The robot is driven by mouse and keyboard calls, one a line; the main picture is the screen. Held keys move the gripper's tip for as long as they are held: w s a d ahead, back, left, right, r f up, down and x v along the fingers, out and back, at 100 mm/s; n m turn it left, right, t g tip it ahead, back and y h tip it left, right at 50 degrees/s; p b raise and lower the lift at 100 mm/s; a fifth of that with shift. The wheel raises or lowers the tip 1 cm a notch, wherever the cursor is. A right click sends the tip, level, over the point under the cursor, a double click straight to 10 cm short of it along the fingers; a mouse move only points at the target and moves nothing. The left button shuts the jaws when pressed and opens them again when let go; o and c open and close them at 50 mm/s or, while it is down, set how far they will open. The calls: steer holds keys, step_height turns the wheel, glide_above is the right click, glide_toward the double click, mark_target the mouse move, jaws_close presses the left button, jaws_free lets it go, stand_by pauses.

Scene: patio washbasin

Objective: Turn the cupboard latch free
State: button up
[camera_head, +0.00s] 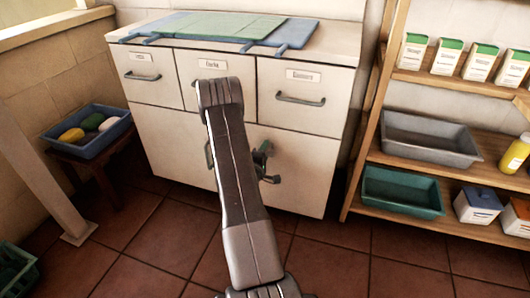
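The white cupboard (305,190) stands at the centre back, with a row of three drawers above its lower doors. My arm rises across the middle of the view and covers much of the cupboard front. A bit of a handle (208,155) shows at the arm's left edge.
Blue and green mats (215,25) lie on the cupboard top. A wooden shelf (455,165) with a grey tub (430,140), a green tub (402,190) and boxes stands right. A blue tray (88,145) sits on a stool at left. The tiled floor in front is clear.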

steer(key=shift+o, duration=0.4)
steer(key=p+v, duration=0.2)
steer(key=v, duration=1.1)
steer(key=shift+s+p, duration=0.35)
steer(key=shift+p, duration=0.05)
steer(key=shift+a, duration=0.1)
steer(key=b+x, duration=0.3)
steer(key=x, duration=1.1)
steer(key=shift+s, duration=0.1)
